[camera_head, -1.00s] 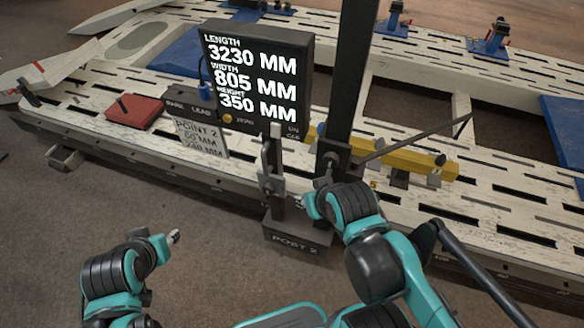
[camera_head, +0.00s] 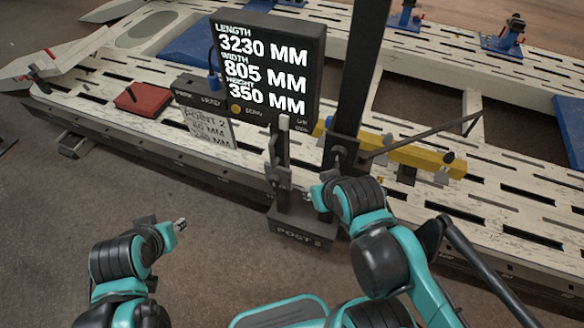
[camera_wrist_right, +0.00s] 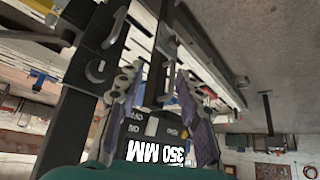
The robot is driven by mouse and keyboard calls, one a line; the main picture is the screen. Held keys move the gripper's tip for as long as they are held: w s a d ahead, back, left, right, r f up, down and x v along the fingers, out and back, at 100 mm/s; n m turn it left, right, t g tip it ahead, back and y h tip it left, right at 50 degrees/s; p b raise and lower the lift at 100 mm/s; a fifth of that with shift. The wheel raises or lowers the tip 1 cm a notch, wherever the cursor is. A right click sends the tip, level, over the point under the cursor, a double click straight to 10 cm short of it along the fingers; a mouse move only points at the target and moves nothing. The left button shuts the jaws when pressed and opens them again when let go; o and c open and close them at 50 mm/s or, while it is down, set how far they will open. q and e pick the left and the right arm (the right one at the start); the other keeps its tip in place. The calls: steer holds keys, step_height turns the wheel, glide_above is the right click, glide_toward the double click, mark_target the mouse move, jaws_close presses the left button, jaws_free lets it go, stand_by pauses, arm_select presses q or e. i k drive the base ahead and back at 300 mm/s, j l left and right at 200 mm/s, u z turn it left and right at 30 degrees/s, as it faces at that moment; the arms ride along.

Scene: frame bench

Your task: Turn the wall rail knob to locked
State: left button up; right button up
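A tall black upright (camera_head: 358,85) stands behind the POST 2 stand. A small round fitting (camera_head: 339,153) on its lower part looks like a knob; I cannot read a locked mark or its setting. My right gripper (camera_head: 322,192) is just below and in front of this fitting, partly hidden by its own wrist. In the right wrist view, the right gripper (camera_wrist_right: 155,82) has its two fingers spread, with a dark post between and beyond them. I cannot tell whether they touch anything. My left gripper (camera_head: 178,225) hangs low at left over the floor, apart from everything; its opening is unclear.
The measuring display (camera_head: 264,68) stands left of the upright. The POST 2 stand (camera_head: 300,236) is close beside my right gripper. A yellow bar (camera_head: 415,158) and a thin dark rod (camera_head: 425,137) extend right over the white slotted bench (camera_head: 500,195).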

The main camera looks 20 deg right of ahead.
mark_target(276, 181)
steer(key=k+j+z, duration=0.15)
steer(key=k+j, duration=0.65)
